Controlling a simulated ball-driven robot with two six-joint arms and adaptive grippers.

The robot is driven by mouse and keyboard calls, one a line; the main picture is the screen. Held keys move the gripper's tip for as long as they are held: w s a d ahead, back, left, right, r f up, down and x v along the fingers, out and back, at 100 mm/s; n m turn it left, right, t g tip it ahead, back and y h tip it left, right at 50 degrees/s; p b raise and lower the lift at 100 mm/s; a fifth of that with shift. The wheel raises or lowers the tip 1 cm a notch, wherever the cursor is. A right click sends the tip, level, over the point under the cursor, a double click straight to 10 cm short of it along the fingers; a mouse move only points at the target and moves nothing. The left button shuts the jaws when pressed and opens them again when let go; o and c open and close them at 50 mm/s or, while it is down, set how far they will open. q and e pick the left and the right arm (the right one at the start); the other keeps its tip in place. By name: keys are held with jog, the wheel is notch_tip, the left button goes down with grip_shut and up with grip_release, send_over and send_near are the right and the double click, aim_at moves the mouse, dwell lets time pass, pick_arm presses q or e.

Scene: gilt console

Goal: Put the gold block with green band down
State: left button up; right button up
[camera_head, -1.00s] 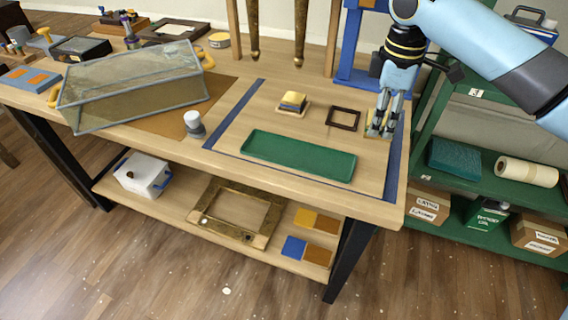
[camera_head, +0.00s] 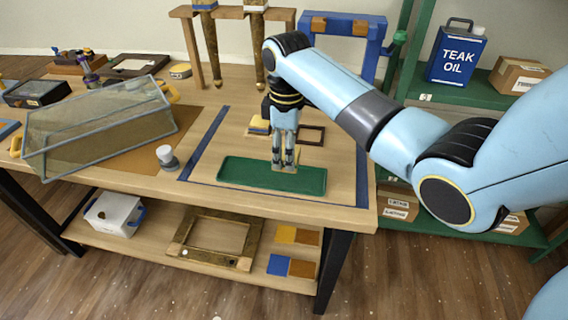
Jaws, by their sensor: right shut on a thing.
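My right gripper (camera_head: 284,163) points down over the back edge of the green tray (camera_head: 240,173). It is shut on the gold block with green band, which is mostly hidden by the fingers. I cannot make out its green band, or whether it touches the tray. Another gold block (camera_head: 259,121) sits on a small wooden plate behind and left of the gripper. A dark square frame (camera_head: 311,134) lies just right of the gripper, partly hidden. My left gripper is not in view.
Blue tape (camera_head: 205,140) borders the work area on the wooden table (camera_head: 340,215). A glass case (camera_head: 100,125) and a white-capped jar (camera_head: 166,157) stand to the left. Gilt legs on a stand (camera_head: 210,45) and a blue press (camera_head: 345,25) stand behind. The tray's floor is bare.

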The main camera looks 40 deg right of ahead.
jog(key=shift+w+a+f, duration=0.1)
jog(key=shift+a+f, duration=0.05)
jog(key=shift+f, duration=0.05)
notch_tip(320, 180, down, 4)
jog(key=shift+r, duration=0.25)
jog(key=shift+f, duration=0.2)
jog(key=shift+f, duration=0.15)
jog(key=o, duration=1.1)
jog(key=shift+o, duration=0.2)
